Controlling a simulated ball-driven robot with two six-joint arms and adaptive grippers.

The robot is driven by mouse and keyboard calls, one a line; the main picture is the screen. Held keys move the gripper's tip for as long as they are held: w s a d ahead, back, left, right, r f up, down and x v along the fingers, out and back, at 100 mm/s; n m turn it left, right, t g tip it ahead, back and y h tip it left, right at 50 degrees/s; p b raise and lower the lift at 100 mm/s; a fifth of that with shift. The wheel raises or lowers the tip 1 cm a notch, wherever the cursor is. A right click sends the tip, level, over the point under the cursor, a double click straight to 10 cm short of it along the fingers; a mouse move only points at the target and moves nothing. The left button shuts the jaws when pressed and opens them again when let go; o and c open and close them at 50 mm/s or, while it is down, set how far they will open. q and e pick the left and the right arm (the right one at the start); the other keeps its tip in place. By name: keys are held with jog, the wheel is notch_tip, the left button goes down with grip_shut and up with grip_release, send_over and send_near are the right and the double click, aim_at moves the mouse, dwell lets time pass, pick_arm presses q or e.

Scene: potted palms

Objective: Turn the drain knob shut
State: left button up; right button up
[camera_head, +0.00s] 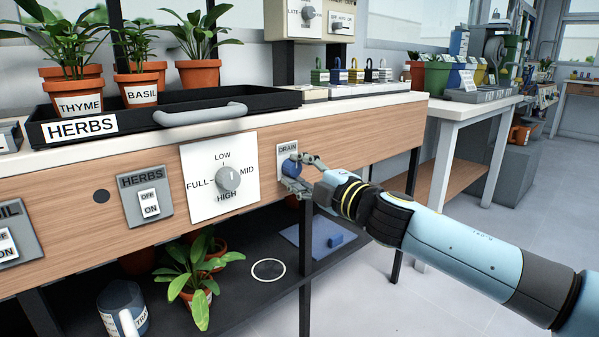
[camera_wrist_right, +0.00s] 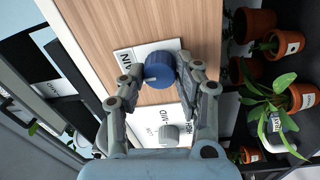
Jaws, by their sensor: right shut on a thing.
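The blue drain knob (camera_head: 290,168) sits on a small plate labelled DRAIN (camera_head: 287,149) at the right end of the bench's wooden front. It also shows in the wrist view (camera_wrist_right: 158,69), with a light pointer mark on its face. My right gripper (camera_head: 297,172) reaches in from the right and is shut on the knob, one finger on each side of it. In the wrist view its fingers (camera_wrist_right: 157,80) flank the knob. The fingers hide part of the plate. My left gripper is not in view.
Left of the knob is a grey dial (camera_head: 230,181) marked LOW, MID, HIGH and FULL, then a HERBS switch (camera_head: 146,197). A black herb tray (camera_head: 270,99) with potted plants stands on the bench. A dark shelf with a blue mat (camera_head: 312,236) lies below.

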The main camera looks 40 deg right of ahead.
jog(key=o, duration=1.1)
jog(key=shift+f, duration=0.1)
jog(key=shift+o, duration=0.2)
